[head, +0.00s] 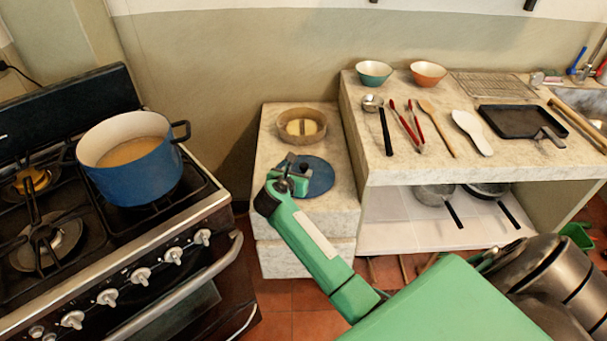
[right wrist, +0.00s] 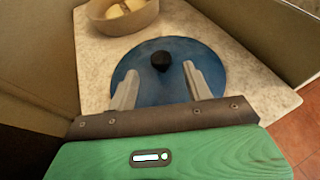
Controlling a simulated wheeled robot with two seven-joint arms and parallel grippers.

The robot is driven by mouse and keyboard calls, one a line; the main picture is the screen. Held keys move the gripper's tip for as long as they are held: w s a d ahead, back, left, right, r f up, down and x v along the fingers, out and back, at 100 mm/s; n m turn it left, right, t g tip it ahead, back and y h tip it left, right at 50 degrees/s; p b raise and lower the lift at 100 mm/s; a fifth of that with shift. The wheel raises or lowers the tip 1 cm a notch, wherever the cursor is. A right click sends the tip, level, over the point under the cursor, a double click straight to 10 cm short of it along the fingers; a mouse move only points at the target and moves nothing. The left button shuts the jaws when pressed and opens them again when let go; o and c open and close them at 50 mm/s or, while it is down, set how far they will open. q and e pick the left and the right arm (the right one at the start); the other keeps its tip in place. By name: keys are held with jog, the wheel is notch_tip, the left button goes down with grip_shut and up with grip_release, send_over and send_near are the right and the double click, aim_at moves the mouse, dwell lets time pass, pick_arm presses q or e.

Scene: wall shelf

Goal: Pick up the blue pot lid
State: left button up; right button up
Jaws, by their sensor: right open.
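The blue pot lid (head: 319,177) lies flat on the low stone counter, partly hidden by my right gripper in the head view. In the right wrist view the lid (right wrist: 205,60) shows as a blue disc with a black knob (right wrist: 161,61) near its middle. My right gripper (head: 291,172) is over the lid. In the right wrist view its two fingers (right wrist: 159,84) are apart and empty, with the knob beyond the tips and between their lines. I cannot tell whether the fingers touch the lid. My left gripper is not in view.
A round tan dish (head: 302,137) stands behind the lid on the low counter (head: 338,208). A blue pot (head: 139,174) sits on the stove at left. The higher counter (head: 385,172) at right holds bowls and several utensils.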

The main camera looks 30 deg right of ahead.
aim_at(303, 165)
jog(key=shift+x, duration=0.9)
jog(key=shift+p+x, duration=0.4)
jog(key=shift+x, duration=1.9)
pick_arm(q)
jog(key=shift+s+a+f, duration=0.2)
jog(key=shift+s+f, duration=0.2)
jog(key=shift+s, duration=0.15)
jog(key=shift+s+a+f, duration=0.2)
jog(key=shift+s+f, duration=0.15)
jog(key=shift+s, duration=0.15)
pick_arm(e)
jog(key=shift+r, duration=0.1)
jog(key=c, duration=1)
grip_shut()
jog(key=shift+r, duration=0.15)
